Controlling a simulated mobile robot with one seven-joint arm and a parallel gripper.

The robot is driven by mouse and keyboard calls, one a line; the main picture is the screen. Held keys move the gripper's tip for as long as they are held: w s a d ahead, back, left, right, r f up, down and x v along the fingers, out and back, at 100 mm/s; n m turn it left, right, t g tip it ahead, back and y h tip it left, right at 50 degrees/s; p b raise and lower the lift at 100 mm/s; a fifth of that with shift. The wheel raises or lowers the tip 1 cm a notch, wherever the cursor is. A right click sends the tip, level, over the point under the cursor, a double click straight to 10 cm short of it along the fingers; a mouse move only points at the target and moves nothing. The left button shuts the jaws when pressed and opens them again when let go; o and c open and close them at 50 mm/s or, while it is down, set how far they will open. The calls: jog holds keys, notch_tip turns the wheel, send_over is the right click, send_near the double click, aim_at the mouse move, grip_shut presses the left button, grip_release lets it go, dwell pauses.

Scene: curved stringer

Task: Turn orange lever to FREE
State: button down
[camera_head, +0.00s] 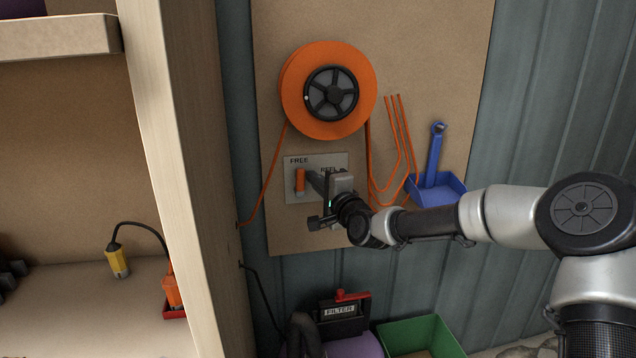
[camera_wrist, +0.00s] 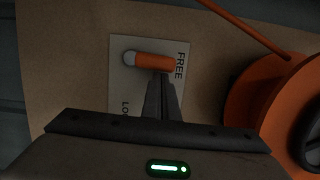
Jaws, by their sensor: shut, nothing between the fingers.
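The orange lever (camera_head: 299,181) stands upright on a pale plate (camera_head: 294,162) on the board, just below the printed word FREE. A second label to its right is partly hidden by my gripper. In the wrist view the lever (camera_wrist: 150,61) lies across the plate (camera_wrist: 120,82), with FREE beside one end and a partly hidden label starting "LO" at the other side. My gripper (camera_head: 310,178) is shut and empty, its tips close beside the lever's right side. In the wrist view the fingertips (camera_wrist: 160,74) meet at the lever's edge; I cannot tell whether they touch it.
An orange hose reel (camera_head: 296,105) hangs above the plate, with its orange line running down both sides. A blue dustpan (camera_head: 437,188) hangs to the right. A wooden post (camera_head: 180,150) stands left of the board. A FILTER box (camera_head: 340,325) and a green bin (camera_head: 405,338) lie below.

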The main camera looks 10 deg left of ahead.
jog(key=shift+s+a+r+n, duration=0.1)
jog(key=shift+a+r+n, duration=0.1)
jog(key=shift+n, duration=0.2)
jog(key=shift+f, duration=0.1)
dwell(0.4)
